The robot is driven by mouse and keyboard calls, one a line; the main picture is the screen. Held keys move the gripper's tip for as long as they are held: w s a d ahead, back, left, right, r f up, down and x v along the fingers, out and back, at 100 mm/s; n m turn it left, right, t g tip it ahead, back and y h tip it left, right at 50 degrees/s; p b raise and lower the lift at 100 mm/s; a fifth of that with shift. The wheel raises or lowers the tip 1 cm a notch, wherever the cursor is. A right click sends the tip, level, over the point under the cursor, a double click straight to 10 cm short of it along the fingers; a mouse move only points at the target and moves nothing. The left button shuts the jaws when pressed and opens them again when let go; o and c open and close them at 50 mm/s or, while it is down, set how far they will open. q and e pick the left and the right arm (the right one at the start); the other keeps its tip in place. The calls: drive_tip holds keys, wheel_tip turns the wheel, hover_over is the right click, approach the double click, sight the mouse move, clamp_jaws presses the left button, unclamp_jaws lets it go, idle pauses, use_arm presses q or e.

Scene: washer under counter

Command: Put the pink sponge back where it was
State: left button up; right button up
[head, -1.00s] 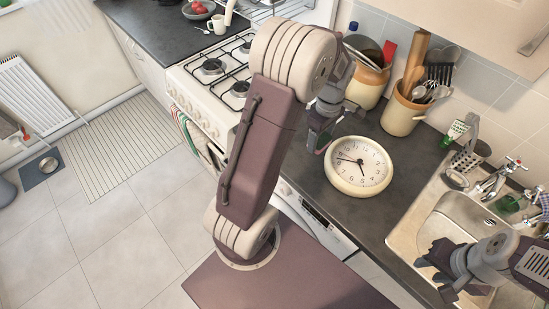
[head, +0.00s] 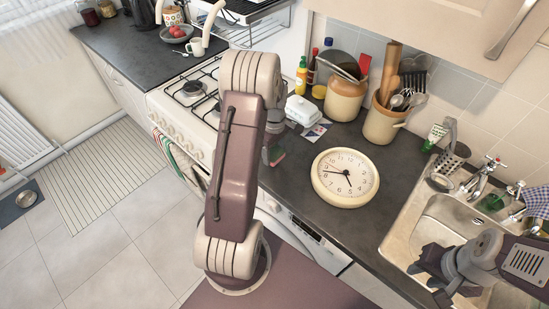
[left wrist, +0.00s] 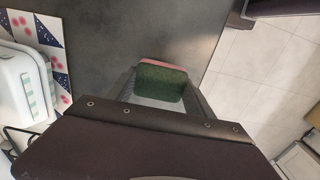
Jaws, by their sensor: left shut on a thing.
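The pink sponge shows as a small pink edge (head: 277,158) in the head view, beside my left arm. In the left wrist view the sponge (left wrist: 162,82) has a dark green face and a pink rim. My left gripper (head: 272,150) is shut on it and holds it over the dark counter, left of the clock. The arm hides much of this gripper in the head view. Whether the sponge touches the counter I cannot tell. My right gripper (head: 428,274) is over the sink, apparently open and empty.
A round clock (head: 345,177) lies right of the sponge. A white lidded dish (head: 303,111) and a patterned card (head: 317,131) are behind it. Jars (head: 345,98) and a utensil pot (head: 384,122) stand at the wall. The sink (head: 440,225) is right, the hob (head: 192,95) left.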

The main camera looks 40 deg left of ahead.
sight(275, 159)
use_arm(q)
drive_tip(key=shift+f+p, duration=0.35)
drive_tip(key=shift+f, duration=1.65)
drive_tip(key=shift+d+f, duration=0.1)
drive_tip(key=o, duration=1.2)
wheel_tip(275, 159, up, 12)
drive_tip(key=shift+r+b, duration=0.15)
drive_tip(key=shift+b, duration=0.45)
drive_tip(key=s+d+m, duration=0.4)
drive_tip(key=d+m, duration=0.1)
drive_tip(key=s+d+f+m, duration=0.1)
drive_tip(key=s+d+m, duration=0.3)
drive_tip(key=d+m, duration=0.2)
drive_tip(key=s+d+f+m+t, duration=0.1)
drive_tip(key=s+d+m, duration=0.3)
drive_tip(key=d+m, duration=0.1)
drive_tip(key=shift+s+d+m, duration=0.3)
drive_tip(key=shift+d+m, duration=0.1)
drive_tip(key=shift+d, duration=0.1)
